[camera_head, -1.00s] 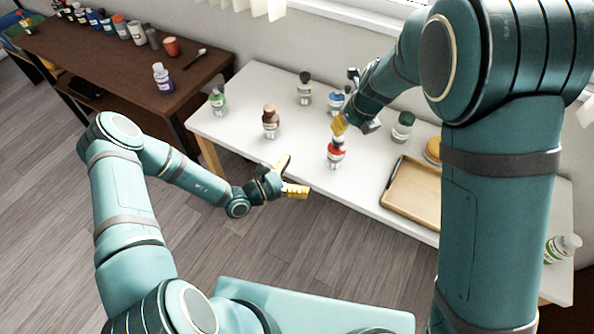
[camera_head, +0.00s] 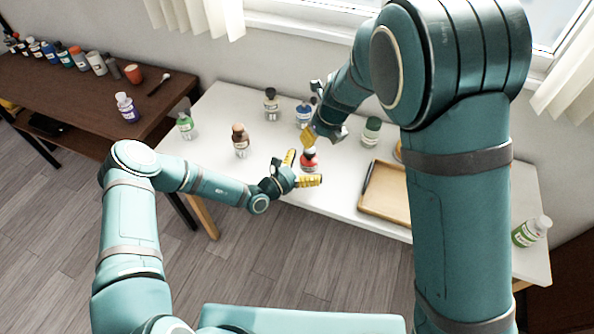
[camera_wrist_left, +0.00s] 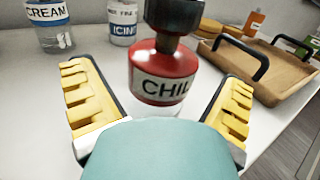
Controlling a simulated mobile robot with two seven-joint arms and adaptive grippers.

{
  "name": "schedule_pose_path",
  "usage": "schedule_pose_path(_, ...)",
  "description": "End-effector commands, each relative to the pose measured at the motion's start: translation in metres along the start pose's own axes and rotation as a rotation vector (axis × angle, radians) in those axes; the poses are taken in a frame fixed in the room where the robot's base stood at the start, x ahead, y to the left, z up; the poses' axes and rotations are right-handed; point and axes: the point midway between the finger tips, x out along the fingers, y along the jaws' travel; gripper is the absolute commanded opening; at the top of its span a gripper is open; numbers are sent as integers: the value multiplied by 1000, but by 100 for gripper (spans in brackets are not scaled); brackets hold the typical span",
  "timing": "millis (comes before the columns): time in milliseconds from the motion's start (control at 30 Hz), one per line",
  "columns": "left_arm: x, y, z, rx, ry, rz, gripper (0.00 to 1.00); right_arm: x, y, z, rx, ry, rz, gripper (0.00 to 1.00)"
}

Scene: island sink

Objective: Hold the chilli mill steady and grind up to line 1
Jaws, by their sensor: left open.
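The chilli mill (camera_head: 309,162) stands upright near the front of the white table. It is red with a dark top, and its label (camera_wrist_left: 160,88) begins with "CHIL" in the left wrist view. My left gripper (camera_head: 305,169) is open, with yellow-padded fingers to either side of the mill. In the left wrist view the mill stands between these spread fingers (camera_wrist_left: 160,80), with gaps on both sides. My right gripper (camera_head: 311,133) is just above and behind the mill's top. One yellow finger shows; its opening is unclear. No line 1 mark is readable.
A wooden tray (camera_head: 384,213) with dark handles lies right of the mill. A brown-capped bottle (camera_head: 240,142) stands to the left. A blue-labelled bottle (camera_head: 304,113) and a green-topped one (camera_head: 371,133) stand behind. A dark brown table (camera_head: 85,120) holds several bottles at left.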

Motion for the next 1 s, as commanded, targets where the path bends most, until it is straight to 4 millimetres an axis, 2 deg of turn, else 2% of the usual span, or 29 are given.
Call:
schedule_pose_path(133,7,-1,0,-1,-1,-1,98,0,0,0,0,0,0,46)
schedule_pose_path(400,8,0,0,-1,-1,-1,98,0,0,0,0,0,0,46)
schedule_pose_path(467,8,0,0,-1,-1,-1,80,0,0,0,0,0,0,46)
schedule_pose_path(500,8,0,0,-1,-1,-1,66,0,0,0,0,0,0,46)
schedule_pose_path(633,8,0,0,-1,0,-1,21,0,0,0,0,0,0,46)
schedule_pose_path(733,8,0,0,-1,0,-1,19,0,0,0,0,0,0,46)
schedule_pose_path(767,8,0,0,-1,0,-1,52,0,0,0,0,0,0,46)
schedule_pose_path(800,8,0,0,0,0,-1,38,0,0,0,0,0,0,46)
schedule_pose_path(867,8,0,0,-1,0,-1,20,0,0,0,0,0,0,46)
schedule_pose_path(1000,8,0,0,0,0,-1,19,0,0,0,0,0,0,46)
